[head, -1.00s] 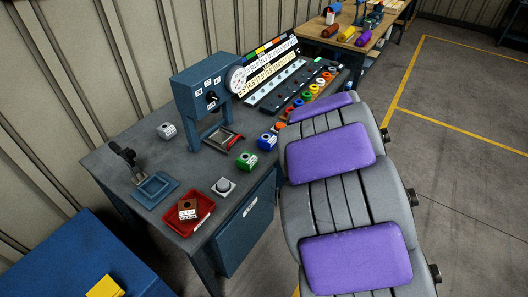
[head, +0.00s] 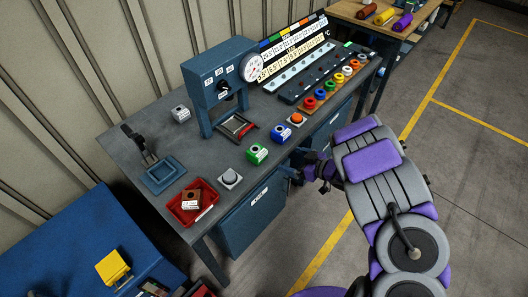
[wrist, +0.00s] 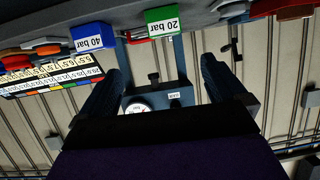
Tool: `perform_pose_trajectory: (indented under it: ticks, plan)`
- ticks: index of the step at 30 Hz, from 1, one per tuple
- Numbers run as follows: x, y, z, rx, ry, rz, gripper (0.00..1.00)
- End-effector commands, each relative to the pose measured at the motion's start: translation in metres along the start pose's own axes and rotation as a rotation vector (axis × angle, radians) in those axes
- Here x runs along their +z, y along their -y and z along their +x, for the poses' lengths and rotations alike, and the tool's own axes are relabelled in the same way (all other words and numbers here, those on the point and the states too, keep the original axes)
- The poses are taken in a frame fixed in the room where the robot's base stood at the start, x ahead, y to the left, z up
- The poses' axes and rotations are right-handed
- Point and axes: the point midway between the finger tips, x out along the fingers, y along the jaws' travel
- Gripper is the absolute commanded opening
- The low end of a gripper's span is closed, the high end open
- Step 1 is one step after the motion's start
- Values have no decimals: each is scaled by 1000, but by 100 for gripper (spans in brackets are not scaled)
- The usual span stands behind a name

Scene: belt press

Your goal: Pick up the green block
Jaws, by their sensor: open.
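The green block (head: 257,154) sits near the front edge of the grey workbench, right of the round grey button. In the wrist view, which is upside down, the green block (wrist: 163,22) shows its white "20 bar" label near the top, ahead of the space between my fingers. My gripper (head: 287,173) is open and empty, just off the bench's front edge, right of and apart from the green block. In the wrist view my gripper (wrist: 160,72) has its two dark fingers spread wide.
A blue block (head: 279,134) labelled "40 bar" (wrist: 94,42) stands beside the green one. Behind are the blue press (head: 214,78) and its red-edged plate (head: 236,124). A red tray (head: 180,212) and grey button (head: 229,177) lie left. Open floor is at right.

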Motion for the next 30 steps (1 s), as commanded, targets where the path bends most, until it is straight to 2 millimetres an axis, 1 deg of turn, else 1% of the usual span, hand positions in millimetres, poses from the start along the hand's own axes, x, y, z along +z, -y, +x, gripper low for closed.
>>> perform_pose_trajectory:
  ticks: [1,3,6,12,18,25,30]
  plan:
    - [-1,4,13,-7,0,-4,98]
    - [-2,5,30,-6,2,-8,98]
    - [-1,5,50,-4,4,-6,98]
    - [1,-1,82,-3,-2,-2,98]
    - [1,-4,101,-1,-6,1,98]
    - [0,0,118,0,3,-4,98]
    - [-1,3,142,-1,3,-3,98]
